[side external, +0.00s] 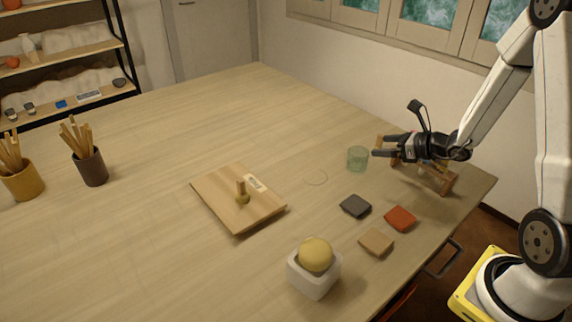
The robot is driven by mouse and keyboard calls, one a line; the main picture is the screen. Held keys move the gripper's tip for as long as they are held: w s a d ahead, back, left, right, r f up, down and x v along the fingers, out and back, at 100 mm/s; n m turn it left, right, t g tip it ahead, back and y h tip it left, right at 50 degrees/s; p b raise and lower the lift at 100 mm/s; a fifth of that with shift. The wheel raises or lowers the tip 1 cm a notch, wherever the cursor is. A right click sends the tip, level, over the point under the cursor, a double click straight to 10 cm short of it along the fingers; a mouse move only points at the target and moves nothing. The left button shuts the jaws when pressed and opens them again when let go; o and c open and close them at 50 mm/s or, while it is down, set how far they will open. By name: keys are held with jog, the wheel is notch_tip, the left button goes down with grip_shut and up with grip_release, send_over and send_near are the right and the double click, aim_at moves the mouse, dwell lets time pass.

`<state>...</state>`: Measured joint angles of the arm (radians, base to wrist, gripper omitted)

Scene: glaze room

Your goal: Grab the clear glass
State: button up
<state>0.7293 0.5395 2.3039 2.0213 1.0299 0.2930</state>
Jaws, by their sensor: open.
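The clear glass (357,158) is a small greenish see-through tumbler. It stands upright on the wooden table (150,235), right of the middle in the side external view. My gripper (375,147) is open, with its fingers pointing left toward the glass. The fingertips appear close to the glass's right side and a little higher in the picture. I cannot tell whether they touch it. Nothing shows between the fingers.
A wooden stand (433,178) is beneath my gripper. Grey (355,206), red (400,218) and tan (376,242) tiles lie nearer the front. A board with a knob (225,205), a white box with a yellow ball (313,278) and tool cups (91,168) stand further left.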

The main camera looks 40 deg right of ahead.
aim_at(357, 158)
notch_tip(357, 158, down, 4)
jog(key=shift+f, duration=0.1)
jog(key=shift+x, duration=3.9)
jog(key=c, duration=1.2)
jog(key=shift+r, duration=0.2)
jog(key=shift+r, duration=4.85)
